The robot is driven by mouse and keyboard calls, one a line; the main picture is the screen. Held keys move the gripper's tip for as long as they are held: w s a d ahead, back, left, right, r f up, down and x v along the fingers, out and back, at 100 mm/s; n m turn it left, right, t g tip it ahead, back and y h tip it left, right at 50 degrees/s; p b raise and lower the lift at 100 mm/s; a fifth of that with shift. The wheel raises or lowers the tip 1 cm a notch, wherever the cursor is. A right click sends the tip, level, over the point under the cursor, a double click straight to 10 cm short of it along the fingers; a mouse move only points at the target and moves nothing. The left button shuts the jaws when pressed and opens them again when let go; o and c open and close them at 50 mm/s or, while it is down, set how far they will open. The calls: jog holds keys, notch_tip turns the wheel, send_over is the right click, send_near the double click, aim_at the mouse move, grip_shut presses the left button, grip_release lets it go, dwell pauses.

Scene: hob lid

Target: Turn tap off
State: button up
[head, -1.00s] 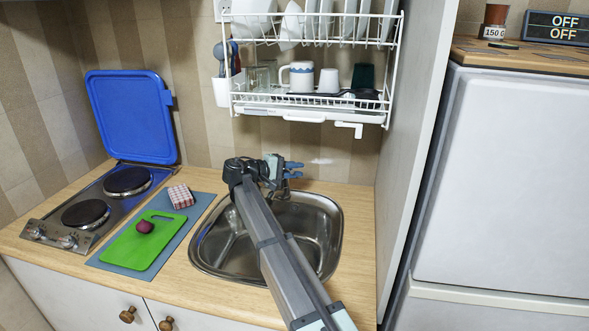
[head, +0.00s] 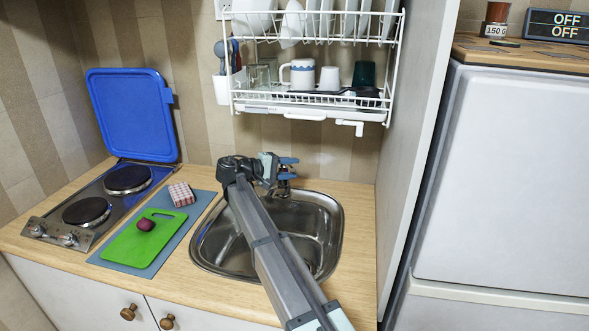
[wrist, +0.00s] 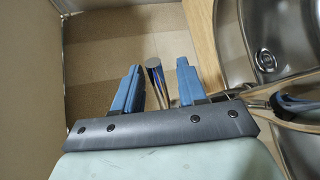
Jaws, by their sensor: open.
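My gripper (head: 289,168) is open at the back of the sink, with its blue fingers pointing right in the head view. The tap (head: 282,189) is mostly hidden behind and below it; only a little metal shows. In the wrist view, a shiny metal bar (wrist: 155,75) stands between the two spread fingers (wrist: 159,66), apparently part of the tap. I cannot tell whether a finger touches it. I see no clear water stream. The sink also shows in the head view (head: 334,225).
A dish rack (head: 310,108) with crockery hangs above the gripper. A green board (head: 130,249) with a dark red item and a checked block (head: 181,194) lie left of the sink. The hob's blue lid (head: 130,115) stands up. A tall cabinet panel (head: 415,150) borders the right.

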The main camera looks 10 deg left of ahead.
jog(key=v, duration=1.1)
jog(key=shift+s+a, duration=0.25)
jog(key=shift+a, duration=0.05)
